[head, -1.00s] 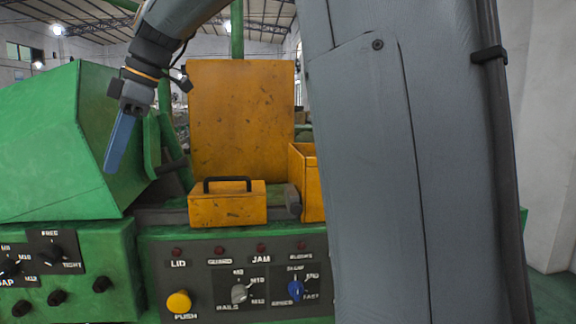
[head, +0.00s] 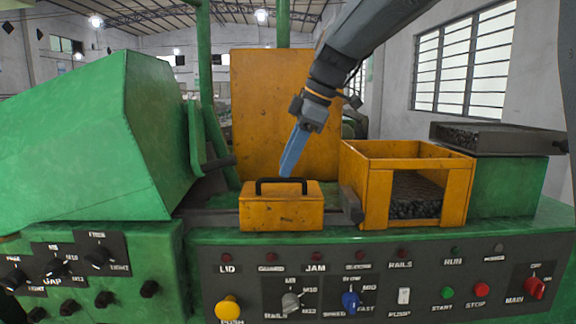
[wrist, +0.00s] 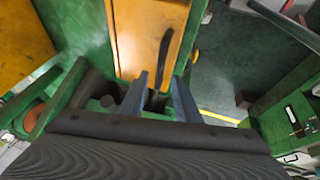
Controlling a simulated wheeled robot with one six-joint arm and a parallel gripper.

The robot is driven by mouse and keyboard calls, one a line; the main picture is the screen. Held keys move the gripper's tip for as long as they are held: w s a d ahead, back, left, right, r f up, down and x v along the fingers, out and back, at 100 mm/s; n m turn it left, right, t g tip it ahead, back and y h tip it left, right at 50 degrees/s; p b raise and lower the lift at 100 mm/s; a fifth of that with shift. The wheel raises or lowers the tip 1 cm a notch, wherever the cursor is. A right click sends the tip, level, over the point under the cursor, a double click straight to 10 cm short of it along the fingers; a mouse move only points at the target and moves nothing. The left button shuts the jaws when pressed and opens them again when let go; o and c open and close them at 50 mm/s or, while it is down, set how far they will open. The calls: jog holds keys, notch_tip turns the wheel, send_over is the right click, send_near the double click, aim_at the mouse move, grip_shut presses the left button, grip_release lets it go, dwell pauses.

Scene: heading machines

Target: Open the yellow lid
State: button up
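The yellow lid (head: 281,211) is a small scuffed yellow block with a black bar handle (head: 284,184) on top. It sits closed on the green machine in the head view. In the wrist view the lid (wrist: 140,30) and its handle (wrist: 165,46) show just beyond the fingers. My gripper (head: 287,174) points down, its blue-grey fingertips close above the handle in the head view.
A tall yellow panel (head: 262,110) stands behind the lid. A yellow bin (head: 455,180) with dark small parts is to the right, and a sloped green housing (head: 85,140) to the left. A control panel (head: 380,277) with knobs, lamps and buttons runs along the front.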

aim_at(281, 196)
jog(key=shift+p+x, duration=0.3)
jog(key=shift+x, duration=1.05)
grip_shut()
